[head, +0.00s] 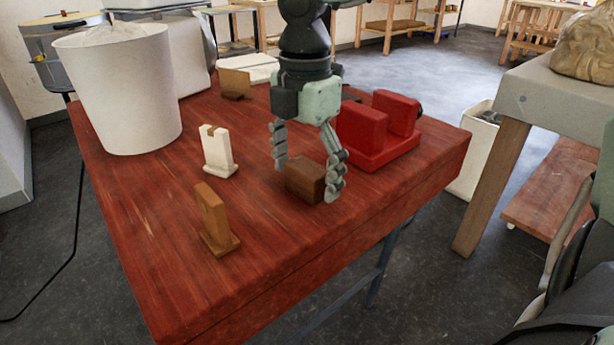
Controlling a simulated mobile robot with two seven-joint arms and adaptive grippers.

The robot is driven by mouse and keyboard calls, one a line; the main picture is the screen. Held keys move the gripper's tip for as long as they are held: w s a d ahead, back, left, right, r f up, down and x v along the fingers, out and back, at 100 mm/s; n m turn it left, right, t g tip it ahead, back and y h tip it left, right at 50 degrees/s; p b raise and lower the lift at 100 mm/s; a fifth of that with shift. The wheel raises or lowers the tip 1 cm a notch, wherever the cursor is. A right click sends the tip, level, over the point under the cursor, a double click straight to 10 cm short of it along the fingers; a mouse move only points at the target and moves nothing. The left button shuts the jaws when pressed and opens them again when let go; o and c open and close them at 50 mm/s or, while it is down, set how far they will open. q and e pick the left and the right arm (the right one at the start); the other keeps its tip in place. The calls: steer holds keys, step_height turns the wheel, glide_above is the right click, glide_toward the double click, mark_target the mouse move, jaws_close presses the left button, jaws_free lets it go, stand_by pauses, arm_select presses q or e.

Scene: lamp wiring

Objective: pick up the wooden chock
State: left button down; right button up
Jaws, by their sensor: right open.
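The wooden chock (303,178) is a dark brown block on the red wooden table (170,260), right of the table's middle. My right gripper (307,184) points down over it, open, with one finger at the chock's left and the other at its right front. The right finger covers part of the chock's right end. I cannot tell whether either finger touches it. My left gripper is out of view.
A red two-block fixture (375,155) stands close at right behind the chock. A white notched stand (218,155) and an orange-brown stand (214,220) are to the left. A large white bucket-like shade (120,95) stands at back left. The front of the table is clear.

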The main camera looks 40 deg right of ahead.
steer(key=c, duration=1.3)
steer(key=shift+o, duration=0.2)
steer(key=shift+r, duration=0.1)
